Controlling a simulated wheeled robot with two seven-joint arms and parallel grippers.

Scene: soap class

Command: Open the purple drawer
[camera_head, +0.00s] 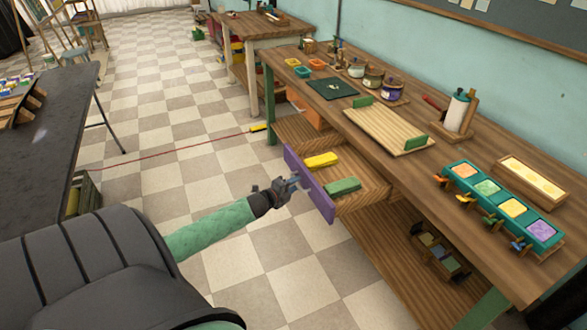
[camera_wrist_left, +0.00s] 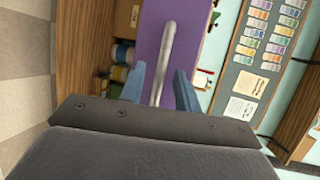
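The purple drawer front (camera_head: 309,184) stands out from the wooden workbench, with the open drawer behind it. A yellow block (camera_head: 321,160) and a green block (camera_head: 343,186) show in the drawer. My left gripper (camera_head: 292,183) is at the outer face of the purple front. In the left wrist view, a pale metal handle (camera_wrist_left: 165,60) on the purple panel (camera_wrist_left: 190,35) lies between my two blue-grey fingers (camera_wrist_left: 160,88). The fingers are apart, with gaps visible on both sides of the handle. My right gripper is not in view.
The workbench top (camera_head: 450,185) holds a slatted wooden tray (camera_head: 388,128), jars, a paper roll (camera_head: 457,112) and a teal mould tray (camera_head: 490,190). A red cord (camera_head: 180,153) crosses the checkered floor.

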